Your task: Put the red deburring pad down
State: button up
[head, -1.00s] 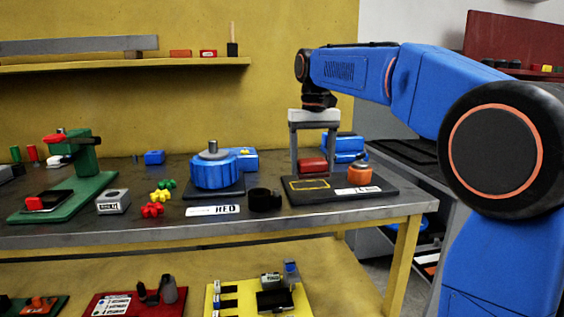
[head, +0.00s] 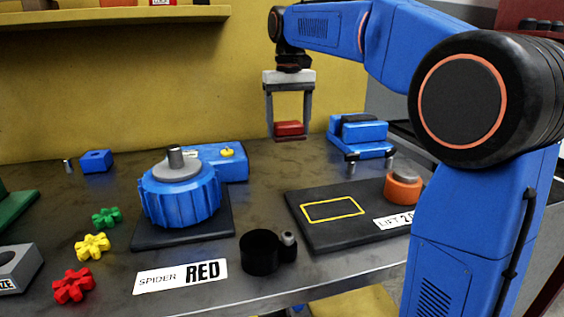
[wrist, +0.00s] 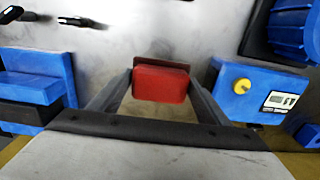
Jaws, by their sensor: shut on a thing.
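My gripper (head: 289,127) is shut on the red deburring pad (head: 289,129), which sits between the fingertips with a darker red-brown flat part along its lower side. In the head view it is at the back of the bench, left of a blue vise-like block (head: 360,138). The wrist view shows the pad (wrist: 160,84) between both fingers, over grey bench top. I cannot tell whether the pad touches the bench. A black plate (head: 305,235) with an empty yellow rectangle outline lies nearer, to the right of the middle.
An orange knob-like piece (head: 403,188) stands on the black plate's right. A blue ribbed positioner (head: 180,196) stands left, with a blue box (head: 235,165) behind it. Bare bench lies between positioner and plate.

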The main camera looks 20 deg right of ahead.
aim_at(288, 170)
jog(key=shift+w+f, duration=0.2)
jog(key=shift+f, duration=4.75)
jog(key=shift+f, duration=0.1)
jog(key=o, duration=0.9)
jog(key=shift+o, duration=0.2)
notch_tip(288, 170, up, 12)
jog(key=shift+r, duration=0.1)
